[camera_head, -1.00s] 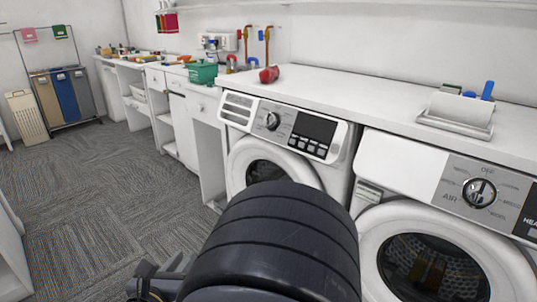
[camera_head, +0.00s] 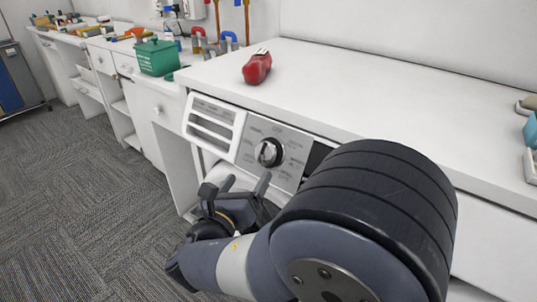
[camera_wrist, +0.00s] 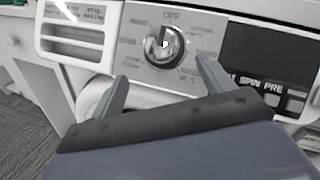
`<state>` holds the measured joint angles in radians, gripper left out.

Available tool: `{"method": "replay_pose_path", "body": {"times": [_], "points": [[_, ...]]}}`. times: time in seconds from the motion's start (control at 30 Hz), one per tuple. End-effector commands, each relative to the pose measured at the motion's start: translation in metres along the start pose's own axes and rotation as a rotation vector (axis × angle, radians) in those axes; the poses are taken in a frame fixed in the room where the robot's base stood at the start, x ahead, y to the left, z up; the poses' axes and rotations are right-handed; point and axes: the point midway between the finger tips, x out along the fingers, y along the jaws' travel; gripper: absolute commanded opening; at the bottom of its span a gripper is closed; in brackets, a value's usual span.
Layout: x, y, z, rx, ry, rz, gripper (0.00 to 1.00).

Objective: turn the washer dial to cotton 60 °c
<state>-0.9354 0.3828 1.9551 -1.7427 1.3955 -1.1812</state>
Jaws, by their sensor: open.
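The washer dial (camera_head: 269,152) is a round black and silver knob on the grey control panel of the left machine, the washer (camera_head: 215,115). In the wrist view the dial (camera_wrist: 165,47) has OFF printed above it and other labels around it, too small to read surely. My gripper (camera_head: 236,184) is open and empty, below and a little left of the dial in the head view. In the wrist view its two fingers (camera_wrist: 160,82) point up toward the panel, one to each side below the dial, apart from it. My arm hides much of the washer's front.
A dark display (camera_wrist: 268,62) and buttons sit right of the dial. A white slotted drawer front (camera_wrist: 75,33) is to its left. A red object (camera_head: 257,68) lies on the white counter (camera_head: 340,90) above. A green basket (camera_head: 157,57) stands farther left. Carpet at left is clear.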

Motion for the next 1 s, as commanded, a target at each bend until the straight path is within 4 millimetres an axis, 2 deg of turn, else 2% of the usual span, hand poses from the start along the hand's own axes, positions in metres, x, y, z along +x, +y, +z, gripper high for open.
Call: {"method": "replay_pose_path", "body": {"times": [0.2,0.43,0.6,0.9,1.0], "points": [[0.039,-0.001,-0.001,0.001,0.002,-0.005,0.77],[0.07,-0.001,-0.001,0.0,0.002,-0.003,0.77],[0.08,0.0,0.0,0.0,0.0,-0.001,0.77],[0.081,0.0,0.0,0.0,0.0,0.0,0.77],[0.081,0.0,0.0,0.0,0.0,0.0,0.69]]}}
